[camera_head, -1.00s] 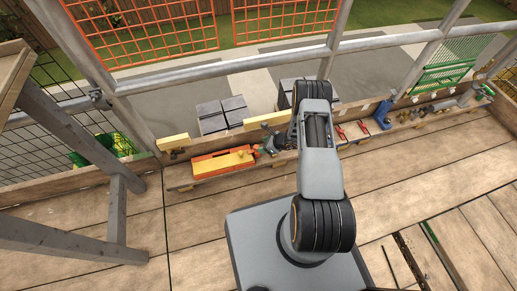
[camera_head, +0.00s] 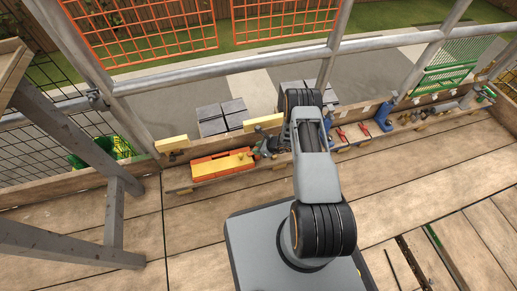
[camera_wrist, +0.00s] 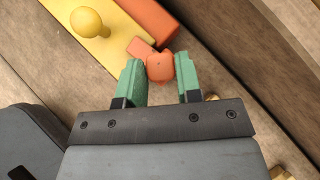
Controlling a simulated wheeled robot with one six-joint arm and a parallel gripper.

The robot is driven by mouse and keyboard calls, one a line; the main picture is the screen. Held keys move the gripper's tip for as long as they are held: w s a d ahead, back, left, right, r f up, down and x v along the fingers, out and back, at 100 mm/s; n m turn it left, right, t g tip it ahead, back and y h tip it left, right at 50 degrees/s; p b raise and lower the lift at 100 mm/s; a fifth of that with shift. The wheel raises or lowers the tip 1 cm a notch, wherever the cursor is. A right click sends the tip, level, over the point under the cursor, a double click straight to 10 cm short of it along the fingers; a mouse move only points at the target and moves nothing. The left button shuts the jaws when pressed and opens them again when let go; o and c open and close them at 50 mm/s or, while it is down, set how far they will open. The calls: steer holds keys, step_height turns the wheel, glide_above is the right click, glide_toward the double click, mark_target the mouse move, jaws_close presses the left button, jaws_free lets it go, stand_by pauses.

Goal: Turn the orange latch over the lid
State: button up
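The orange box (camera_head: 205,178) stands at the far edge of the deck, with a yellow lid (camera_head: 222,166) on it. The wrist view shows part of the lid with its round yellow knob (camera_wrist: 87,22), and the box's orange side (camera_wrist: 147,18). The orange latch (camera_wrist: 160,67) sticks out at the box's end. My gripper (camera_wrist: 160,78) has its two green fingers apart, one on each side of the latch's rounded end. Small gaps seem to show, but firm contact is hard to judge. In the head view, my gripper (camera_head: 262,149) is at the box's right end.
Yellow blocks (camera_head: 263,121) lie along the wooden edge board behind the box. Red clamps (camera_head: 341,134) and a blue tool (camera_head: 383,116) stand to the right. A grey timber frame (camera_head: 113,215) is at left. The deck in front of the box is clear.

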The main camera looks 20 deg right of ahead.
steer(key=c, duration=0.4)
steer(key=shift+m+t+h, duration=0.4)
steer(key=shift+m, duration=0.3)
steer(key=o, duration=0.9)
steer(key=shift+s, duration=0.1)
steer(key=p+v, duration=0.5)
steer(key=v, duration=0.8)
steer(key=shift+s+d+r, duration=0.15)
steer(key=shift+d+r, duration=0.1)
